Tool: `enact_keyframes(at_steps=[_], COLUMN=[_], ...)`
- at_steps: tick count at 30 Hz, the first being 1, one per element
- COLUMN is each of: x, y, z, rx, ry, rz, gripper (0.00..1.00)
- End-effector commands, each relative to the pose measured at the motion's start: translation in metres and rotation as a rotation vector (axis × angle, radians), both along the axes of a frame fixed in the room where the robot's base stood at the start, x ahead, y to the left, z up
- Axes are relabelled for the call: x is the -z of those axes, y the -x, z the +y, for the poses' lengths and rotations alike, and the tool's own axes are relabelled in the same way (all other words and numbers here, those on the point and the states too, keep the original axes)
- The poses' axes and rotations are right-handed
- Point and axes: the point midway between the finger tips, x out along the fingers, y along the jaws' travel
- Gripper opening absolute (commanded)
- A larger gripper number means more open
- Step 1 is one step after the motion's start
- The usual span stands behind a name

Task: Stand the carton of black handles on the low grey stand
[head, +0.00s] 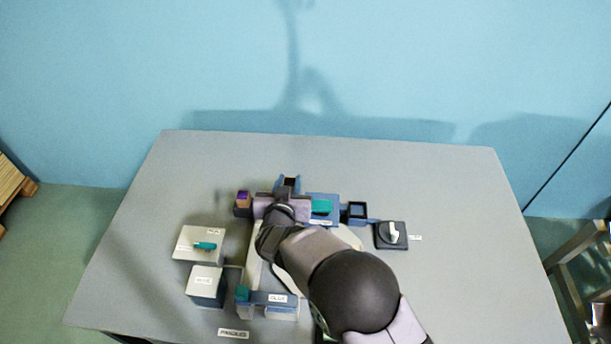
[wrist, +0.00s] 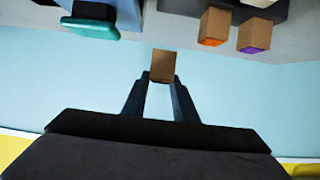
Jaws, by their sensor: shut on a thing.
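My gripper (head: 289,184) is at the far middle of the table in the head view, its fingers shut on a small carton. In the wrist view the held carton (wrist: 163,66) is plain brown between my two fingertips (wrist: 161,84). Its top looks dark in the head view, and its contents are too small to make out. A light grey block (head: 206,275) stands at the front left, apart from my gripper. I cannot tell for sure whether it is the low grey stand. A label (head: 233,333) that seems to read "HANDLES" lies near the front edge.
A purple-topped carton (head: 243,196) is left of my gripper; an orange-topped carton (wrist: 213,27) shows in the wrist view. A pale box (head: 190,246) with a teal handle is at left.

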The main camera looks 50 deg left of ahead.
Motion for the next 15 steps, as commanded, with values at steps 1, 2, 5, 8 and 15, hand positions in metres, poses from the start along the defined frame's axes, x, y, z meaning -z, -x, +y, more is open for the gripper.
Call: enact_keyframes(at_steps=[1, 2, 5, 8, 15], x=[0.0, 0.0, 0.001, 0.004, 0.016], y=[0.001, 0.001, 0.001, 0.001, 0.001], z=[0.001, 0.001, 0.001, 0.001, 0.0], rx=[0.0, 0.0, 0.0, 0.0, 0.0], ry=[-0.001, -0.001, -0.001, -0.001, -0.001], rz=[0.001, 0.001, 0.0, 0.0, -0.001], gripper=[0.04, 0.04, 0.04, 0.04, 0.04])
